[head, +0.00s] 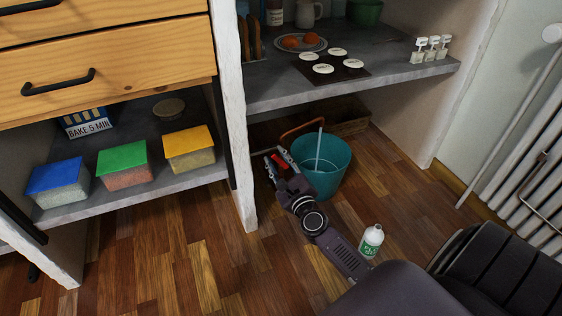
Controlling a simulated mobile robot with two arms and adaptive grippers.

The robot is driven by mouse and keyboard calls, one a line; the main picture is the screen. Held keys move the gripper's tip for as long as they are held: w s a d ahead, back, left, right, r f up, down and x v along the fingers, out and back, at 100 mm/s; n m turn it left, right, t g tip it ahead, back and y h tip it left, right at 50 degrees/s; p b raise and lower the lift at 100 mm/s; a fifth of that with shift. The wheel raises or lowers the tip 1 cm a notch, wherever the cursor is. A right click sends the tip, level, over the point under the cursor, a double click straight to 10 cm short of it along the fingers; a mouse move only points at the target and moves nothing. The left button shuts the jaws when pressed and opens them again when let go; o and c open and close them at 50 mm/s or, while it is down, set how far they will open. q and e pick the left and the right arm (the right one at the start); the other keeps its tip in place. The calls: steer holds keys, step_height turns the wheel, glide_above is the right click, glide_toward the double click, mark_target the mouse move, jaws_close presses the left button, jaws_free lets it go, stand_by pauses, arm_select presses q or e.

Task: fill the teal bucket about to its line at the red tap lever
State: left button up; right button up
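The teal bucket (334,178) stands upright on the wooden floor below the grey counter. A thin pale blue streak (319,148) runs down into it and looks like water; the level and any line inside cannot be made out. A small red piece (280,163), apparently the tap lever, shows at the bucket's left side. My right gripper (279,162) is beside the bucket's left wall, its fingers spread on either side of the red piece. Whether they touch it is unclear. My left gripper is out of view.
A copper-coloured pipe (297,131) shows behind the bucket, near a brown crate (349,122). A white bottle (371,241) stands on the floor beside my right arm. A white post (233,120) is close on the left. Floor right of the bucket is clear.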

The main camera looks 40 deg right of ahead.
steer(key=v, duration=1.1)
steer(key=shift+s+a, duration=0.2)
steer(key=shift+s, duration=0.2)
